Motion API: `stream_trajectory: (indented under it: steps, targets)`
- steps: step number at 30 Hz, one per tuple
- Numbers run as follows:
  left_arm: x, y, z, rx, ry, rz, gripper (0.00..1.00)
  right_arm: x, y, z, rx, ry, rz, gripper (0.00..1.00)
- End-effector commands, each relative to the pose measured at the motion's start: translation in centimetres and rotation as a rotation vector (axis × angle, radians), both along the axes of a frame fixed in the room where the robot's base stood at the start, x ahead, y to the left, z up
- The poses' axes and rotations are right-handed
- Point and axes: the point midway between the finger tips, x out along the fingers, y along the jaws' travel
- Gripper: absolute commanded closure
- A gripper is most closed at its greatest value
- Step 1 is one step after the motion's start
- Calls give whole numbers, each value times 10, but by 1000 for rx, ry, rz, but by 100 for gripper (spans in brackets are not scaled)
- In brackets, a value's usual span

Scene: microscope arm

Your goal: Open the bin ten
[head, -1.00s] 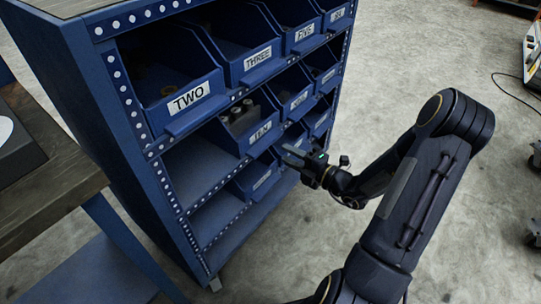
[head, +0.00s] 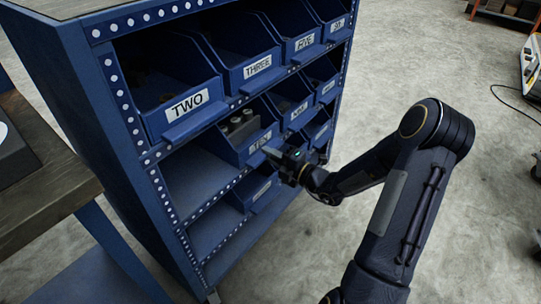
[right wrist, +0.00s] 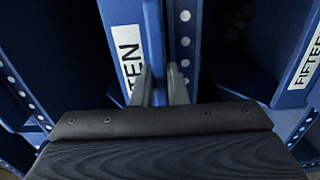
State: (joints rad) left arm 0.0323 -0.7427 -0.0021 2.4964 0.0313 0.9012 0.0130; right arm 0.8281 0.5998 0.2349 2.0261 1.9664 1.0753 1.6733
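My right gripper (head: 272,153) is at the bin's front, just below the label. In the right wrist view the TEN label (right wrist: 129,58) shows sideways, and the gripper's fingers (right wrist: 160,78) stand apart, one on each side of a narrow blue strip at the bin front. Whether they touch it I cannot tell. My left gripper is out of view.
The blue rack (head: 105,150) holds bins two (head: 187,106), three (head: 258,68), five (head: 304,43) and several more. A wooden-topped table (head: 40,190) stands at left. Open concrete floor lies right.

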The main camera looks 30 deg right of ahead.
Motion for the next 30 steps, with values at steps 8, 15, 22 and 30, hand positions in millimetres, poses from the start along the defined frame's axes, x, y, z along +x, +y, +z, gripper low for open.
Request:
stream_trajectory:
  steps: [8,15,22,30]
  targets:
    - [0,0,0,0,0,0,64,0,0,0,0,1,0,100]
    - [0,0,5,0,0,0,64,-5,-2,1,0,2,0,100]
    - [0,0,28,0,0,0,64,-36,-16,4,0,7,-3,100]
    - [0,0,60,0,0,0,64,-91,-38,4,2,6,-4,100]
